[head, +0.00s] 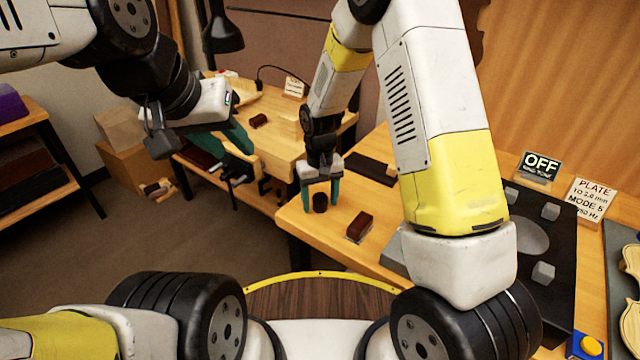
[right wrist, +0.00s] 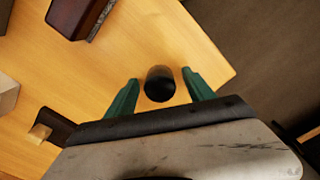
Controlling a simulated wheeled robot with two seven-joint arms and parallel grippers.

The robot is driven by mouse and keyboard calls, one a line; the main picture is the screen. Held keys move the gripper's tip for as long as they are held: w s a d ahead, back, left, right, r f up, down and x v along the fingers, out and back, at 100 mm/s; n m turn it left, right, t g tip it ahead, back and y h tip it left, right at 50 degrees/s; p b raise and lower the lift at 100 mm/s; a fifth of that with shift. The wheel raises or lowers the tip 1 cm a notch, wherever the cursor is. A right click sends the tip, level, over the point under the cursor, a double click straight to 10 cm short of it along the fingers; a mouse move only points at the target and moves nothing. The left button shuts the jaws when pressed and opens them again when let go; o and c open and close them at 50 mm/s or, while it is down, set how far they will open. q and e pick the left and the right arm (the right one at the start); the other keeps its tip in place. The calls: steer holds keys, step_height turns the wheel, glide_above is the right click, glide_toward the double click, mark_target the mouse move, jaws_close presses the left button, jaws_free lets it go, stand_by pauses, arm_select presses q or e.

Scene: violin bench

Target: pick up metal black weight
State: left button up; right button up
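The black metal weight (head: 320,202) is a small dark cylinder near the front left corner of the wooden bench. It also shows in the right wrist view (right wrist: 160,84). My right gripper (head: 320,204) points down over it, with its green fingers open, one on each side. In the right wrist view (right wrist: 158,88) gaps show between the weight and both fingers. My left gripper (head: 238,140) is up at the left, away from the weight; its green fingers look apart, with nothing seen between them.
A dark red-brown block (head: 360,226) lies on the bench just right of the weight. A dark flat plate (head: 371,168) with a small wooden piece lies behind. A black plate (head: 535,235) with grey cubes is at the right. The bench's front left edge is close to the weight.

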jaws_close()
